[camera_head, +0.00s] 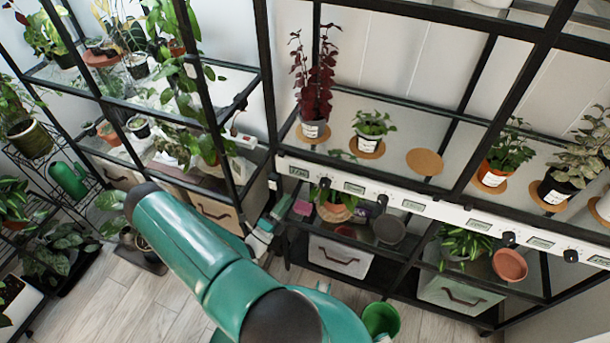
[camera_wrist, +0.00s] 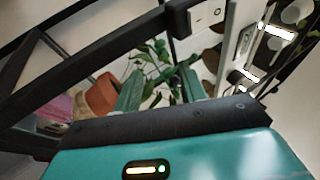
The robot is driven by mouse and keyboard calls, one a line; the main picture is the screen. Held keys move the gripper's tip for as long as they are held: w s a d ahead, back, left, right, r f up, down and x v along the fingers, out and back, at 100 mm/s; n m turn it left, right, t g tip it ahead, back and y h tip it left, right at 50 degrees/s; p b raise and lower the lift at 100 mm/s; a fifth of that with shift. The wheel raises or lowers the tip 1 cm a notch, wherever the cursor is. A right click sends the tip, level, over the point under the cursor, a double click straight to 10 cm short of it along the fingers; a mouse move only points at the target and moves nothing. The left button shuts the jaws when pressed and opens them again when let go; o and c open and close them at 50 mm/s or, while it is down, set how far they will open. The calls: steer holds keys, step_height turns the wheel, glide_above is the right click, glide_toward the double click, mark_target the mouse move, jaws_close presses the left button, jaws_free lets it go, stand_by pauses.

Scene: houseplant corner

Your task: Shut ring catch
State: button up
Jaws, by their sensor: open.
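I cannot make out a ring catch for certain in either view. In the wrist view, my gripper (camera_wrist: 160,88) shows two green fingers spread apart with nothing held between them. Leafy green stems (camera_wrist: 152,60) show behind and between the fingers. A small pale plate with dark marks (camera_wrist: 207,15) is at the top, above and right of the fingers, by a dark bar; I cannot tell what it is. In the head view my green arm covers the lower middle, and my gripper cannot be made out there.
A black shelf frame (camera_head: 265,75) holds potted plants on glass shelves. A white strip with displays and knobs (camera_head: 430,210) runs along the right unit. A terracotta pot (camera_wrist: 102,95) is left of my fingers. A green bucket (camera_head: 380,320) stands on the wooden floor (camera_head: 90,310).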

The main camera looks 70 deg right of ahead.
steer(key=x, duration=1.1)
steer(key=shift+d, duration=0.2)
jaws_close()
